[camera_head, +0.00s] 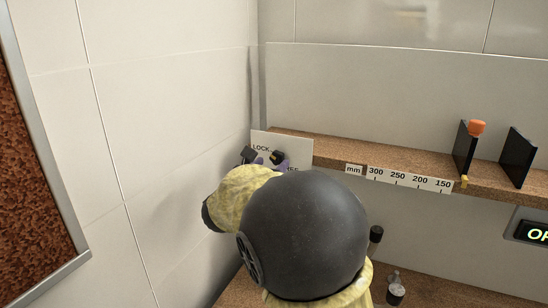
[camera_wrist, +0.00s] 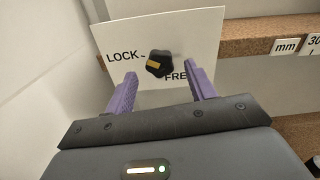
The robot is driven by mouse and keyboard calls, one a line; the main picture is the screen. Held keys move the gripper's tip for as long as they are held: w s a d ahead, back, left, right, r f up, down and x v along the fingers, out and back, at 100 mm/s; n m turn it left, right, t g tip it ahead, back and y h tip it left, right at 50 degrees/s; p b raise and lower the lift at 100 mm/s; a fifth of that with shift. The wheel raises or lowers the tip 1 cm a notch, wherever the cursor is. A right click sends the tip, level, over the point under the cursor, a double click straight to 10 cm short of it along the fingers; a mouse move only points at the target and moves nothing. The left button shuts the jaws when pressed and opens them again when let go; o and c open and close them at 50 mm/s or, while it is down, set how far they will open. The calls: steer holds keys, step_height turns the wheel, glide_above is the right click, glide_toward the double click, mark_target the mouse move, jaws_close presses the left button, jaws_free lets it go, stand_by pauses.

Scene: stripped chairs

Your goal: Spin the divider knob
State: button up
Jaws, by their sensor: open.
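A black lobed knob (camera_wrist: 160,64) with a yellow mark sits on a white panel (camera_wrist: 195,32) lettered LOCK and FREE. The yellow mark is on the knob's left side, toward LOCK. My gripper (camera_wrist: 162,72) is open, with one purple finger on each side of the knob. I cannot tell whether either finger touches it. In the head view the knob (camera_head: 278,157) shows before the panel (camera_head: 301,145), and my arm hides most of the gripper. A black divider (camera_head: 463,148) with an orange knob (camera_head: 477,128) on top stands on the shelf to the right.
The cork-brown shelf (camera_head: 350,153) carries a millimetre scale (camera_head: 400,178) on its front edge. Another black plate (camera_head: 518,158) stands at the right. A lit display (camera_head: 535,232) hangs below. A tiled wall (camera_head: 165,120) is close on the left. Small bottles (camera_head: 395,290) stand on the lower surface.

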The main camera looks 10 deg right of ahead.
mark_target(277, 157)
steer(key=shift+x, duration=1.45)
steer(key=c, duration=1)
